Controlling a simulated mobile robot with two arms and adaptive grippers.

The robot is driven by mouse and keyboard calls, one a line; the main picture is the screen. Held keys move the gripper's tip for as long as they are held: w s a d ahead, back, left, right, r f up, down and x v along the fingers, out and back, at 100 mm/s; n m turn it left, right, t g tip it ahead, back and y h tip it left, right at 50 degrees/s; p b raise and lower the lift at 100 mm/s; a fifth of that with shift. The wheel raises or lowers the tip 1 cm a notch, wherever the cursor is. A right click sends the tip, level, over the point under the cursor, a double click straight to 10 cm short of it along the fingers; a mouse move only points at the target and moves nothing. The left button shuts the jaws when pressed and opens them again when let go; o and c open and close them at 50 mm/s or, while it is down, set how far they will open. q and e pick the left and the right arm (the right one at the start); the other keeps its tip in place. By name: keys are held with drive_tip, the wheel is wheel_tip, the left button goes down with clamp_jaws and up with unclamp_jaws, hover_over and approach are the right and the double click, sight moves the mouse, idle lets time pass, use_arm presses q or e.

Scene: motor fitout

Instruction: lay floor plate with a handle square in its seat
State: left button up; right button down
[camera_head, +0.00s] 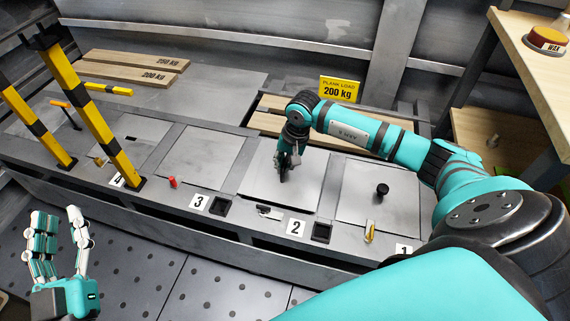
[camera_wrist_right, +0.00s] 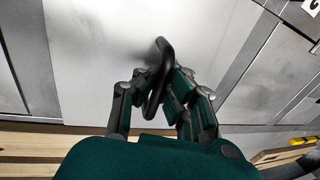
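The pale metal floor plate (camera_head: 312,180) with a black loop handle lies over the bay beside label 2. A dark line runs along its near edge; I cannot tell if it is fully down in its seat. My right gripper (camera_head: 287,168) is above the plate, pointing down. In the right wrist view the handle (camera_wrist_right: 161,75) stands between the fingers of my right gripper (camera_wrist_right: 162,85), which are closed in on it. The plate (camera_wrist_right: 95,60) fills much of that view. My left gripper (camera_head: 62,240) is open and empty at lower left, away from the bays.
Neighbouring bays have plates, one with a black knob (camera_head: 382,189). A red peg (camera_head: 172,181) and a yellow latch (camera_head: 370,233) stand on the frame. Yellow-black posts (camera_head: 95,115) rise at left. Planks (camera_head: 135,65) lie behind.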

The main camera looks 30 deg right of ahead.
use_arm(q)
drive_tip(key=shift+s+r+t+h, duration=0.3)
drive_tip(key=shift+r, duration=0.3)
use_arm(e)
drive_tip(key=shift+f, duration=0.1)
idle(0.8)
use_arm(q)
drive_tip(key=shift+r, duration=0.35)
drive_tip(key=shift+s+r+t+h+b, duration=0.4)
drive_tip(key=shift+s+r+t, duration=0.3)
drive_tip(key=shift+r+t, duration=0.25)
drive_tip(key=shift+s+r+t+h+b, duration=0.35)
drive_tip(key=shift+s+r+t, duration=0.4)
drive_tip(key=shift+r, duration=0.25)
use_arm(e)
drive_tip(key=shift+f, duration=0.6)
idle(2.4)
drive_tip(key=c, duration=2)
unclamp_jaws()
use_arm(q)
drive_tip(key=shift+w+y, duration=0.1)
drive_tip(key=shift+y, duration=0.15)
use_arm(e)
drive_tip(key=o, duration=0.6)
drive_tip(key=shift+s, duration=0.1)
